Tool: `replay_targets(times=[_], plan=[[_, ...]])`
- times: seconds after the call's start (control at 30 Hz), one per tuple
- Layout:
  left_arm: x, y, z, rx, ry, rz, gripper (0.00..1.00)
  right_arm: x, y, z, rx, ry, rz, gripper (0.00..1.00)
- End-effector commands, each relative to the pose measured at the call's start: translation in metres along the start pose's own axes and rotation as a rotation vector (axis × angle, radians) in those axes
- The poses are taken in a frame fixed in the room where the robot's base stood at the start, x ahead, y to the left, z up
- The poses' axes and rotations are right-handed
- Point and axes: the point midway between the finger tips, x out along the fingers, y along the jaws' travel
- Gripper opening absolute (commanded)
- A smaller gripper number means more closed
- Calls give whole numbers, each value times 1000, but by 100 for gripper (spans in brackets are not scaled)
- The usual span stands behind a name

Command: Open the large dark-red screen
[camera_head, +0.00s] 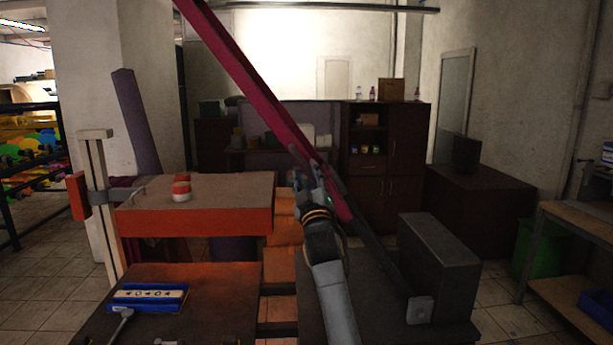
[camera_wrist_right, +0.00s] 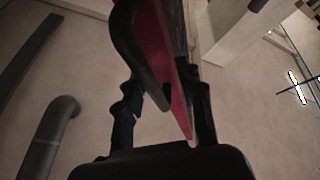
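The large dark-red screen (camera_head: 262,95) shows in the head view as a long narrow slab, seen nearly edge-on. It tilts from the top left down to the middle. My right gripper (camera_head: 312,186) is at its lower end, raised above the tables. In the right wrist view, the screen's red face (camera_wrist_right: 157,45) and edge pass between the widely spread fingers of the right gripper (camera_wrist_right: 165,108). A gap shows beside the left-hand finger. A dark curved bar, perhaps a handle, lies along the screen. My left gripper is not in view.
An orange-sided table (camera_head: 200,222) with a small red-and-white roll (camera_head: 181,188) stands left of my arm. A blue tray (camera_head: 148,297) lies on the nearer table. A dark box (camera_head: 438,260) stands to the right. Cabinets (camera_head: 405,160) line the back. Floor shows between the tables at right.

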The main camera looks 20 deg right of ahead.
Motion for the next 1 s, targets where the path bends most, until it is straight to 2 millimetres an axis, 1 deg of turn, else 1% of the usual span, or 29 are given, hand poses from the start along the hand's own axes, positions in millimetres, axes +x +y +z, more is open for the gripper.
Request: replay_targets(times=[0.37,0.47,0.53,0.67,1.0], plan=[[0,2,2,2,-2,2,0,0,0,-2,0,3,1,37],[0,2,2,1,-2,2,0,-3,0,-2,0,4,1,37],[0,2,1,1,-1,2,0,-9,-1,0,0,2,0,37],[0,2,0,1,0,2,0,-27,0,-1,0,3,0,37],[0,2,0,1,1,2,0,-92,1,1,1,1,1,37]])
